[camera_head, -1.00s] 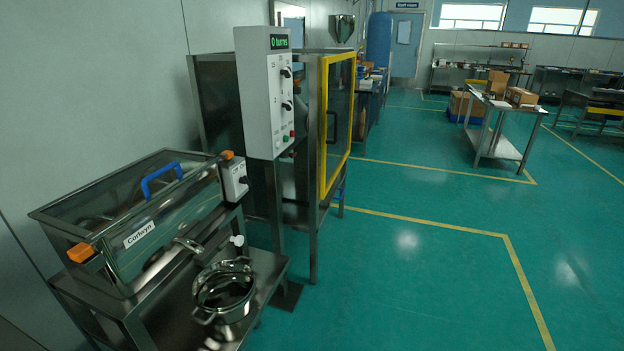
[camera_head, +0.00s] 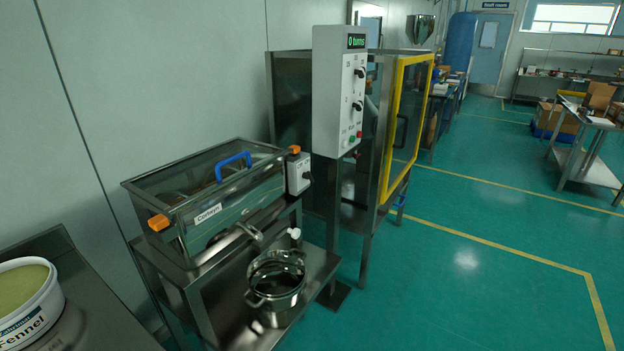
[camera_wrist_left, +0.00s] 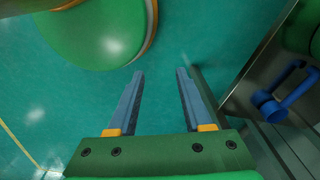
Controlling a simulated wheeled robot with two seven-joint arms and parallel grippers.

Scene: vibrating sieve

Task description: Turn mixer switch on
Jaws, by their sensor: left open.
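A metal mixer trough (camera_head: 215,210) labelled "Corteyn", with a clear lid and a blue lid handle (camera_head: 233,163), stands along the left wall. I cannot tell the knob positions for sure. In the left wrist view my left gripper (camera_wrist_left: 159,85) is open and empty above the green floor, apart from all of these. My right gripper is in neither view.
A steel pot (camera_head: 276,288) sits on the stand's lower shelf. A tub labelled "Fennel" (camera_head: 30,310) stands on a metal table at lower left. A yellow-framed cabinet door (camera_head: 408,125) is behind the panel. In the left wrist view a blue handle (camera_wrist_left: 284,98) shows at right. Open floor lies right.

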